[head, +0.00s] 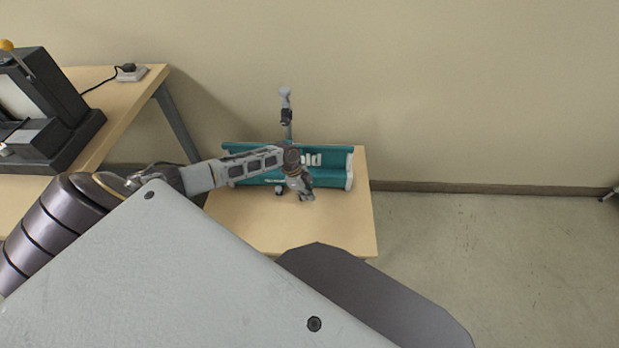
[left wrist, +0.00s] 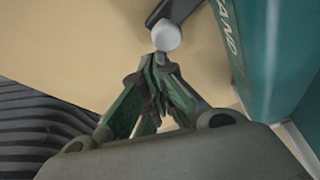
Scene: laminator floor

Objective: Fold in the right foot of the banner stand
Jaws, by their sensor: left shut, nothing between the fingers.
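The teal banner stand (head: 335,168) lies lengthwise on a small wooden table, with white end caps and white lettering partly hidden by my left arm. My left gripper (head: 306,194) is shut and empty, pointing down at the stand's near side. In the left wrist view, the gripper (left wrist: 160,62) is just short of a dark foot bar (left wrist: 176,10) with a round white end (left wrist: 166,37). The bar sticks out beside the teal case (left wrist: 262,40). I cannot tell whether the fingertips touch the white end. My right gripper is not in view.
The small table (head: 330,235) has bare wood in front of the stand. A grey post with a pale knob (head: 285,95) rises behind it. A desk (head: 135,90) with a dark machine (head: 50,110) stands at left.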

